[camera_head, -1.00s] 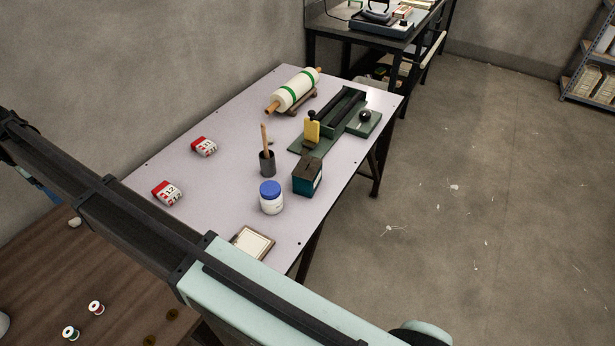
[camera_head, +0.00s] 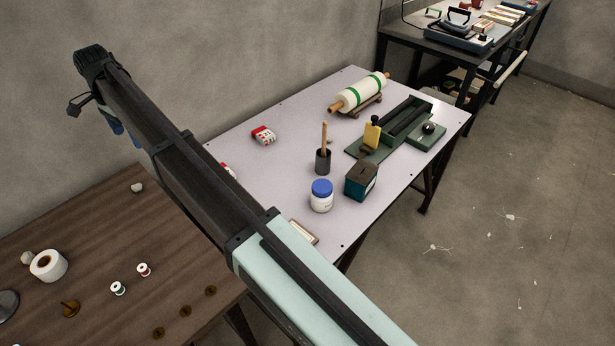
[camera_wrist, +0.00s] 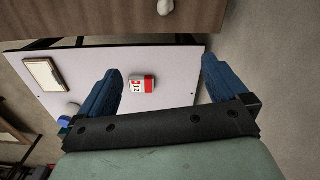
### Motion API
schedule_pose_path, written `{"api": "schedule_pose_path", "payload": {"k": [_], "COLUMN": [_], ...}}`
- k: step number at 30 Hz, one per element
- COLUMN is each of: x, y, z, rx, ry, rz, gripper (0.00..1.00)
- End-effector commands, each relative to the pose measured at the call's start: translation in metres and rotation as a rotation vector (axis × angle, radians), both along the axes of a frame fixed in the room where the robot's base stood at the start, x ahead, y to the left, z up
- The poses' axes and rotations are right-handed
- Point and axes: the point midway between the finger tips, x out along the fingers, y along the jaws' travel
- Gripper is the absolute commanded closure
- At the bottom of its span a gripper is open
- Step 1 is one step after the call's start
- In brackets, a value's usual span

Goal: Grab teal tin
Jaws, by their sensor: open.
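The teal tin (camera_head: 360,186) is a small box with a dark top and teal side. It stands on the pale table (camera_head: 265,175) in the head view, right of the white jar with a blue lid (camera_head: 321,196).
A dark cup with a brush (camera_head: 323,163), a green tool (camera_head: 400,125), a roller (camera_head: 358,93) and a red-white block (camera_head: 263,136) share the pale table. That block type shows between my fingers in the wrist view (camera_wrist: 142,85). A brown table (camera_head: 100,240) holds spools.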

Motion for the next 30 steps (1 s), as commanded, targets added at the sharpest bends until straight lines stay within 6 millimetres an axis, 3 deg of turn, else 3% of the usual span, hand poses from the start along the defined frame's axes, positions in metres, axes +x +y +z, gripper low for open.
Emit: {"api": "schedule_pose_path", "payload": {"k": [8,18,30], "x": [0.031,0.069,0.09], "y": [-0.069,-0.183,-0.317], "z": [0.001,0.003,0.003], "rx": [0.0,-0.002,-0.003], "ry": [0.0,-0.001,0.0], "rz": [0.273,0.768,1.358], "gripper": [0.0,0.0,0.0]}}
